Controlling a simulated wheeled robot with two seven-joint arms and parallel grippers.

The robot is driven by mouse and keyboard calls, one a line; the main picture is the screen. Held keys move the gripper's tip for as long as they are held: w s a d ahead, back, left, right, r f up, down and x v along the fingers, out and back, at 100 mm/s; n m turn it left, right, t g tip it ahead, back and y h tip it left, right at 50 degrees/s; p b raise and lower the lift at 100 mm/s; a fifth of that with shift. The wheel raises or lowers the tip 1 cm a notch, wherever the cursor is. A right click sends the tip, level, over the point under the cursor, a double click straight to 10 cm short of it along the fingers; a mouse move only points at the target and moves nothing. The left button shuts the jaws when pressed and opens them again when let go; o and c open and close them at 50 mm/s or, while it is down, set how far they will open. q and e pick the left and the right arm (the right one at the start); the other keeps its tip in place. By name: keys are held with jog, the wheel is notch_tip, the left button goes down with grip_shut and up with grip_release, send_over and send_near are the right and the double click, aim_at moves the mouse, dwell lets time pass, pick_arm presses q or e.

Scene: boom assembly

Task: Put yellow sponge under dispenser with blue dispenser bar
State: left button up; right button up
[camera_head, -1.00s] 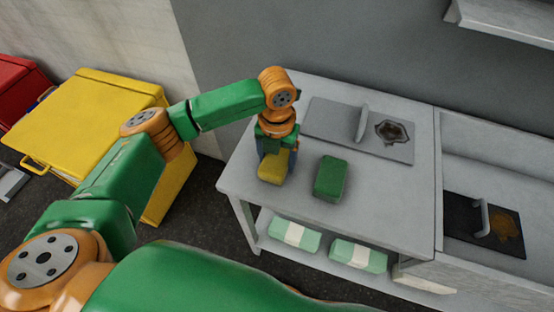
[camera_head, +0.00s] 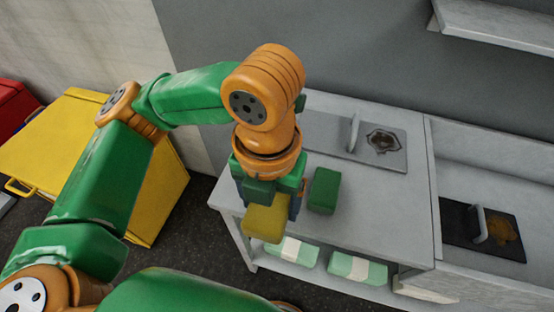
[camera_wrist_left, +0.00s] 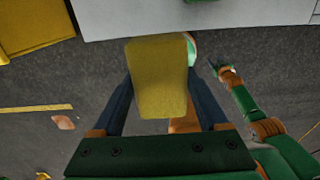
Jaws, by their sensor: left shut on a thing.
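The yellow sponge (camera_head: 264,222) is held in my left gripper (camera_head: 268,200), which is shut on it. In the head view they are near the front left edge of the grey table, raised toward the camera. In the left wrist view the yellow sponge (camera_wrist_left: 160,78) sits between the two dark fingers, above the dark floor just off the table edge. A green sponge (camera_head: 324,190) lies on the table to the right of the gripper. No dispenser or blue dispenser bar can be made out.
Green-and-white packs (camera_head: 357,270) lie on the lower shelf. A black board (camera_head: 455,225) is at right. A yellow bin (camera_head: 75,130) stands at left.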

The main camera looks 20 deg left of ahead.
pick_arm(q)
jog(key=shift+s, duration=0.15)
jog(key=n, duration=0.2)
jog(key=shift+w+a+f+n, duration=0.1)
jog(key=shift+w+a+n, duration=0.1)
jog(key=shift+w+n, duration=0.15)
jog(key=w+a+f+n, duration=0.2)
jog(key=a+n, duration=0.2)
jog(key=n, duration=1.3)
jog(key=w+a+f+n, duration=0.1)
jog(key=a+n, duration=0.3)
jog(key=n, duration=1.2)
jog(key=shift+w+f+n, duration=0.35)
jog(key=shift+w+f, duration=0.05)
jog(key=shift+w, duration=0.25)
jog(key=shift+s, duration=0.1)
jog(key=shift+a, duration=0.1)
